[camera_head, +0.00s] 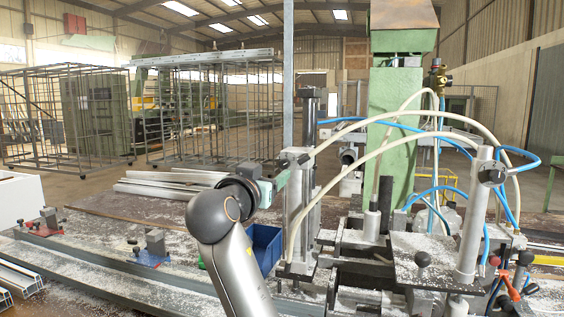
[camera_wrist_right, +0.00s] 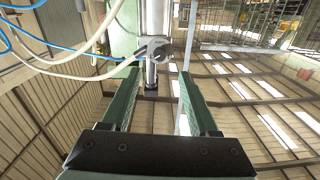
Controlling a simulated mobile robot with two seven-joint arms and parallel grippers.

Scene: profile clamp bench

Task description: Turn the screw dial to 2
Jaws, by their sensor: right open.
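My right gripper (camera_head: 277,183) reaches toward the upright metal clamp unit (camera_head: 296,205) left of the green column. Its green fingers are open in the right wrist view (camera_wrist_right: 158,76). Between and beyond them stands the unit's shaft, with a grey block and round fitting (camera_wrist_right: 155,48) and a dark end (camera_wrist_right: 151,88). The fingers show no grip on it. I cannot make out a numbered screw dial or its setting; part of the unit's near side is behind the gripper. My left gripper is not in view.
A green column (camera_head: 397,125) stands behind the unit. Pale and blue hoses loop right of the gripper. A blue bin (camera_head: 265,245) sits beside my right arm. Small red and blue clamps (camera_head: 153,248) stand on the rail at left. Metal profiles (camera_head: 165,185) lie behind.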

